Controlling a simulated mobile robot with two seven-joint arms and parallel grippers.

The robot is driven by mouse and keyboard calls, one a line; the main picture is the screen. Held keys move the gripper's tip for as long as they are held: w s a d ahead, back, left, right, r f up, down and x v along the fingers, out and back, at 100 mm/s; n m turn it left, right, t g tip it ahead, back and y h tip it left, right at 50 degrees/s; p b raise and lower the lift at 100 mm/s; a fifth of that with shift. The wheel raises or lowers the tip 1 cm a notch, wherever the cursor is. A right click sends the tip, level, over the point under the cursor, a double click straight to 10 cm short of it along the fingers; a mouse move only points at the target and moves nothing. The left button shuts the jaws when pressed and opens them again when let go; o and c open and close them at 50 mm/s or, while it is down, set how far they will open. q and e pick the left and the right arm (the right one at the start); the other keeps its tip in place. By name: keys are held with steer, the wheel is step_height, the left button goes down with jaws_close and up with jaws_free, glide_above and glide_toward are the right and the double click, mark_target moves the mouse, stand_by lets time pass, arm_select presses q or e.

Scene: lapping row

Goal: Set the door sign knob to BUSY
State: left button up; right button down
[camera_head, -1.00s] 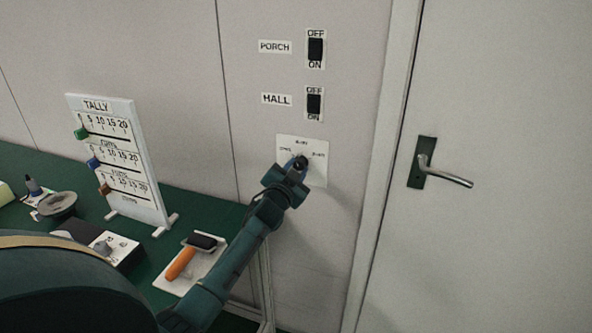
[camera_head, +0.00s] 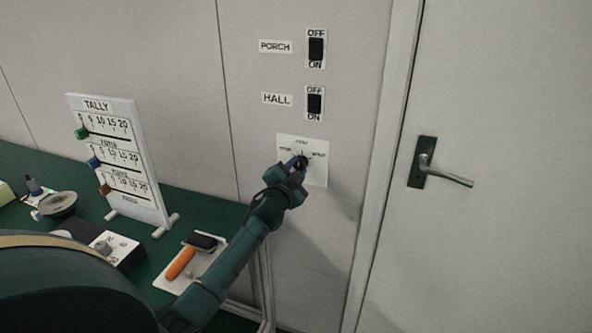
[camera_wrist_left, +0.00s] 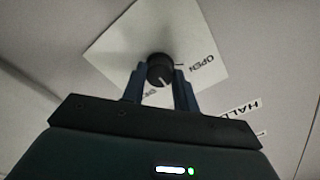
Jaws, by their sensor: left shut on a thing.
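The door sign knob is a small round black knob (camera_head: 302,161) on a square white plate (camera_head: 316,173) on the wall, below the light switches. The plate's small labels are too blurred to read in the head view. In the left wrist view, the knob (camera_wrist_left: 160,69) has a white pointer line, and a label reading OPEN shows beside it on the plate (camera_wrist_left: 125,42). Another label is partly hidden by my gripper. My left gripper (camera_head: 298,164) is shut on the knob, with one finger on each side in the left wrist view (camera_wrist_left: 160,84). My right gripper is not in view.
The PORCH switch (camera_head: 316,48) and HALL switch (camera_head: 314,102) sit above the plate. A door with a lever handle (camera_head: 447,174) is to the right. The green bench at left holds a TALLY board (camera_head: 130,165) and an orange-handled tool (camera_head: 181,263).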

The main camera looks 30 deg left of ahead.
arm_select(q)
steer(key=o, duration=1)
steer(key=shift+c, duration=0.2)
steer(key=shift+s, duration=0.1)
steer(key=v, duration=1.3)
